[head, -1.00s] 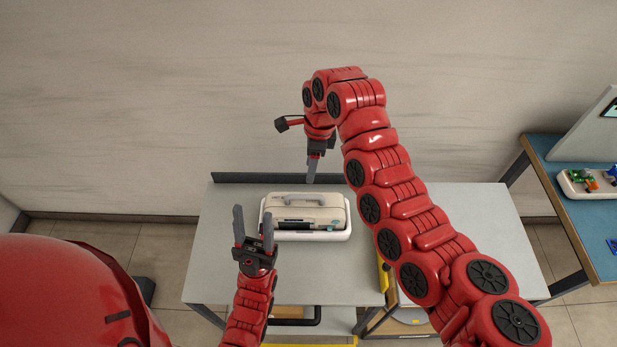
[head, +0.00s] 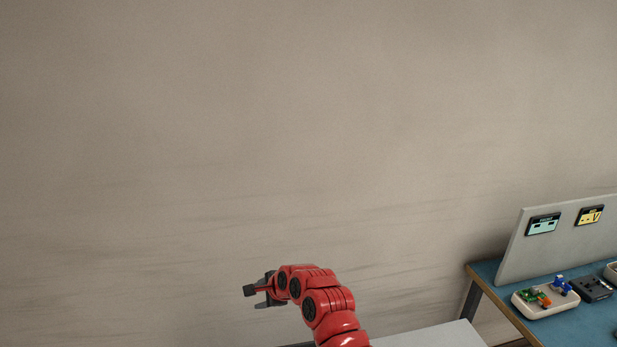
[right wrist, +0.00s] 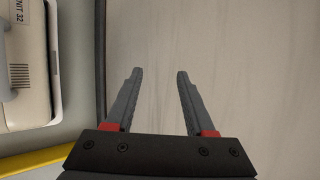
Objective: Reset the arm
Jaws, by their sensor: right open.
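My right arm is red with black joint discs and shows at the bottom middle of the head view, in front of the wall. Its gripper (head: 262,299) points left there and is small in the picture. In the right wrist view, the right gripper (right wrist: 156,100) has its two grey fingers apart with nothing between them. My left gripper is outside both views now.
A beige case (right wrist: 22,65) marked "UNIT 32" shows at the left of the right wrist view. In the head view, a grey tabletop (head: 437,336) lies low. A blue table (head: 560,332) at right holds a white tray (head: 545,310) of small parts and a grey panel (head: 560,240).

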